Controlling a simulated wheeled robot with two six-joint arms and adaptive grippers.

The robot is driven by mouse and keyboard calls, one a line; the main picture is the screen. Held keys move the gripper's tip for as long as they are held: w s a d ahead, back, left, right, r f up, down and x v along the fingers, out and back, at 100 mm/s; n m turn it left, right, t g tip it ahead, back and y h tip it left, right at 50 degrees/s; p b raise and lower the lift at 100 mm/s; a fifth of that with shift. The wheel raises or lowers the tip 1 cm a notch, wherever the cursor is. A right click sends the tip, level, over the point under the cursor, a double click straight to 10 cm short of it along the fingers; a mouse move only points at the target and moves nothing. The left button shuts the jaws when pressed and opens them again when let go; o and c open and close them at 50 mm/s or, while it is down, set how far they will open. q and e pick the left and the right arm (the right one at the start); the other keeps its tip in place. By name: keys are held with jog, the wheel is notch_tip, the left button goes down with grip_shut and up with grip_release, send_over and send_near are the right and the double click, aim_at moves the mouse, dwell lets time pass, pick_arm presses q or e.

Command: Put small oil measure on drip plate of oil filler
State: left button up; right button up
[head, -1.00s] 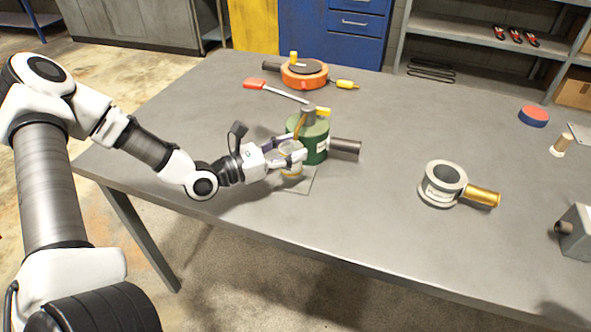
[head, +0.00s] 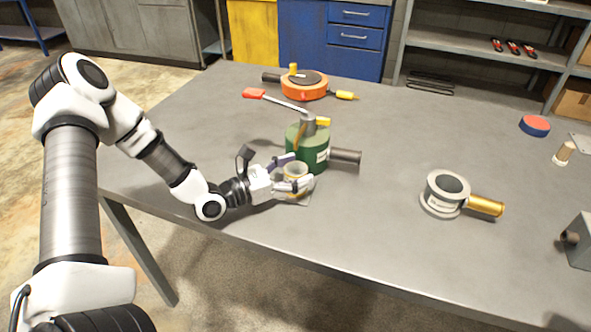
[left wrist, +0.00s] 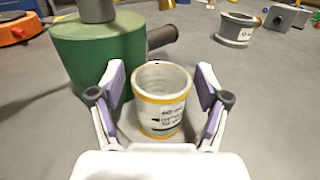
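The small oil measure (head: 297,172) is a whitish cup with yellow rims and a printed label, upright and open at the top. It also shows in the left wrist view (left wrist: 162,100). It stands over the thin grey drip plate (head: 300,196) in front of the green oil filler (head: 306,150), and appears to rest on it; its base contact is partly hidden. My left gripper (head: 296,178) is around the measure. In the left wrist view the fingers (left wrist: 162,104) are open, with a gap on both sides of the cup. My right gripper is out of view.
The filler's dark spout (head: 345,157) points right and its red-handled lever (head: 275,100) reaches back left. A grey ring-shaped vessel with a brass handle (head: 445,193) stands to the right. An orange round tool (head: 303,88) lies behind. The table between is clear.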

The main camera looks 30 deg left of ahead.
pick_arm(q)
jog(key=shift+r, duration=0.1)
jog(key=shift+s+r+p, duration=0.1)
jog(key=shift+r+p, duration=0.15)
jog(key=shift+p, duration=0.1)
jog(key=shift+s+a, duration=0.25)
jog(key=shift+a, duration=0.05)
jog(key=p+v, duration=0.9)
jog(key=v, duration=0.1)
jog(key=shift+s, duration=0.45)
jog(key=shift+s+a, duration=0.15)
jog(key=shift+s, duration=0.05)
jog(key=shift+f, duration=0.2)
